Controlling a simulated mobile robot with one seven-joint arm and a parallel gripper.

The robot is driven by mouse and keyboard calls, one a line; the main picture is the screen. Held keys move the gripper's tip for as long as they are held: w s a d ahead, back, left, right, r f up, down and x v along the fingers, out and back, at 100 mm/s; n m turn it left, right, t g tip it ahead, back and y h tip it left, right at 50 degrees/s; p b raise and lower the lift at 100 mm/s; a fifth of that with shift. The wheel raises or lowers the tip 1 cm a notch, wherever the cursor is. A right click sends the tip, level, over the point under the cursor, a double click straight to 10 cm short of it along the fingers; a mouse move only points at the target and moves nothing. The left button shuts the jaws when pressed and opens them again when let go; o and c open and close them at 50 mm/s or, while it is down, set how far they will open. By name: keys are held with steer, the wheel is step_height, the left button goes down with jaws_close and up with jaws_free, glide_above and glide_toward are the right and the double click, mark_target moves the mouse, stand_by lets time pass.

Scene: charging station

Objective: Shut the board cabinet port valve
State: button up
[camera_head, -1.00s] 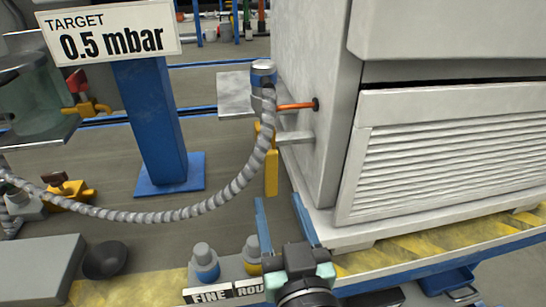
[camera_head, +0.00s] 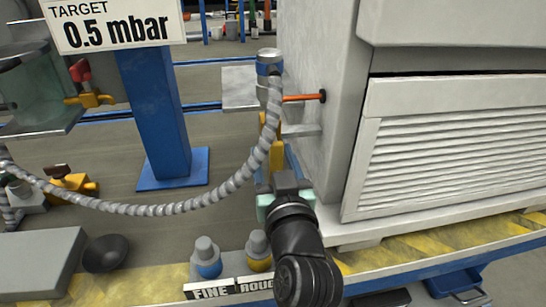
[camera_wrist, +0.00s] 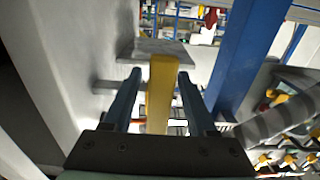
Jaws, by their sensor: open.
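The port valve's yellow handle (camera_head: 277,128) hangs down beside the grey cabinet (camera_head: 323,60), below a blue-collared fitting (camera_head: 270,62) with a grey corrugated hose. My gripper (camera_head: 275,160) is at the lower part of the handle, its blue fingers partly hidden by the hose and my wrist. In the wrist view, the yellow handle (camera_wrist: 162,88) stands between the two fingers of my gripper (camera_wrist: 160,90). The jaws are open, with a visible gap on each side of the handle. The handle's lower end is hidden in the head view.
The corrugated hose (camera_head: 190,208) sags to the left, close beside my gripper. A thin orange line (camera_head: 303,97) runs into the cabinet side. A blue post (camera_head: 160,130) bears the target sign (camera_head: 112,22). FINE and ROUGH knobs (camera_head: 206,258) stand in front.

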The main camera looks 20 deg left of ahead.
jaws_close()
stand_by(1.3)
